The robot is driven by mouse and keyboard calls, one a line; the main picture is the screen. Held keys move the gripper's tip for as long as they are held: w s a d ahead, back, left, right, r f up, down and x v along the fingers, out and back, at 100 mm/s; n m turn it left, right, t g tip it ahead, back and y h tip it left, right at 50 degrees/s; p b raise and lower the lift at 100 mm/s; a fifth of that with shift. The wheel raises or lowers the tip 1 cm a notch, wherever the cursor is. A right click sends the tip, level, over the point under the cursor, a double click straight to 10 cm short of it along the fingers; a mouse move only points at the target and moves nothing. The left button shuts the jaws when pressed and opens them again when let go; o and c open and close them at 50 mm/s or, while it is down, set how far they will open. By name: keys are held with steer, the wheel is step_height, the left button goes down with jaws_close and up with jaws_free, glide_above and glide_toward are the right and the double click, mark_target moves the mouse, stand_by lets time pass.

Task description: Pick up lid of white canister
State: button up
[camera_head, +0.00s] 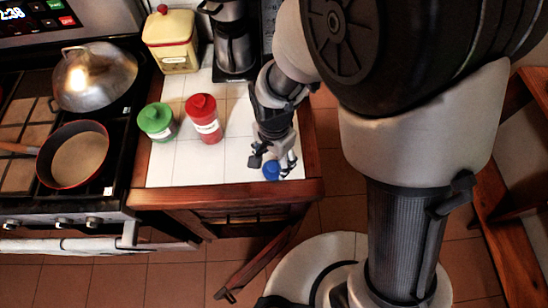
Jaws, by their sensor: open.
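My gripper (272,160) is open, pointing down above the front right part of the white-tiled counter. A small blue thing (271,170) shows just below and between its fingers; I cannot tell whether the fingers touch it or whether it is a lid on a white body. A cream-yellow canister (173,59) stands upright at the back left of the counter. Its lid (166,27) is on, with a red rim and a red knob. No other container that is clearly a white canister shows.
A green-topped jar (157,121) and a red jar (204,118) stand left of my gripper. A coffee maker (233,47) is behind. The stove holds a lidded pan (95,77) and an open pan (78,157). The counter's front left is clear; its wooden edge (225,193) is near.

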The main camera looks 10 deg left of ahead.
mark_target(273, 166)
step_height(273, 166, down, 5)
steer(key=shift+w+a+r+b, duration=0.1)
steer(key=shift+a+b, duration=0.05)
steer(key=shift+b, duration=0.8)
steer(key=shift+c, duration=0.3)
steer(key=shift+r, duration=0.1)
steer(key=c, duration=0.6)
